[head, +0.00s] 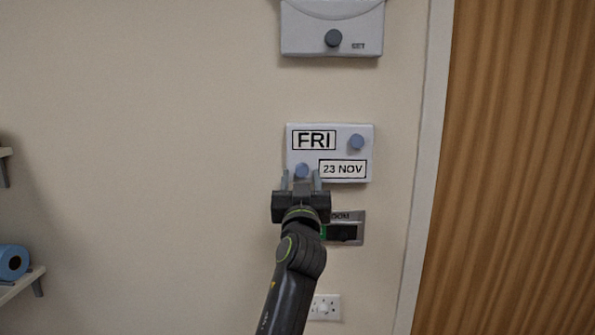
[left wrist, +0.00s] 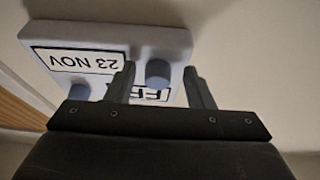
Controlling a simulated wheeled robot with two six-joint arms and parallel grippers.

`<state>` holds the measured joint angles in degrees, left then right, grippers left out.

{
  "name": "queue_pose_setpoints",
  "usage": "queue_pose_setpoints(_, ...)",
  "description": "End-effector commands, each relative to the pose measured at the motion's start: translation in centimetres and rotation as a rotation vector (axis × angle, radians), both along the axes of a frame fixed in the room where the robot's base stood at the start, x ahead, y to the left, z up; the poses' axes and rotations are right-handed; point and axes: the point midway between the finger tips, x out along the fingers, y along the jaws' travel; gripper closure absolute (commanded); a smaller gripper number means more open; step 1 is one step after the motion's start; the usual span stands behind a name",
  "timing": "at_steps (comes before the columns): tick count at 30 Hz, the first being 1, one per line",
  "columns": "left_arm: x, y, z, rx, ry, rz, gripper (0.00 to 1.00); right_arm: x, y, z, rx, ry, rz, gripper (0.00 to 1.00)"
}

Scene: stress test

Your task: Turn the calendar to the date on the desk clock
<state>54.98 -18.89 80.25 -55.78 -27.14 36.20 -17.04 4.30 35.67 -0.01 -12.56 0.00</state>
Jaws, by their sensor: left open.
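The calendar (head: 345,152) is a pale wall-mounted box showing FRI in its upper window and 23 NOV in its lower one. A blue-grey knob (head: 356,142) sits right of FRI, and another knob (head: 302,170) sits left of 23 NOV. My left gripper (head: 300,181) is open at the lower-left knob. In the left wrist view the calendar (left wrist: 110,37) appears upside down, and that lower-left knob (left wrist: 158,72) lies between the open fingers, with no grip visible. FRI is partly hidden by a finger there. No desk clock can be made out, and my right gripper is not in view.
A white wall unit (head: 305,35) with a dark knob marked SET hangs above, cut off by the frame. A dark panel (head: 345,233), partly behind my arm, and a socket (head: 326,308) are below. A wooden door (head: 515,170) is right. A shelf with a blue roll (head: 12,262) is left.

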Motion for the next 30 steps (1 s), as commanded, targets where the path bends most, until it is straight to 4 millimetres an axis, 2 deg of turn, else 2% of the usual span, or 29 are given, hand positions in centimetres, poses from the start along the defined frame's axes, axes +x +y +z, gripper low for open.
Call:
queue_pose_setpoints(10, -0.03, -0.12, 0.15, 0.000, 0.000, 0.000, 0.52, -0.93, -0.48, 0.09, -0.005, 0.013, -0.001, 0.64)
queue_pose_setpoints(20, -0.02, -0.10, 0.12, 0.000, 0.000, 0.000, 0.95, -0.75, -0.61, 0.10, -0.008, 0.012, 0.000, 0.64)
queue_pose_setpoints(30, 0.00, -0.08, 0.12, 0.004, 0.001, 0.001, 0.97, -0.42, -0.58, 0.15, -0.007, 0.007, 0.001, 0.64)
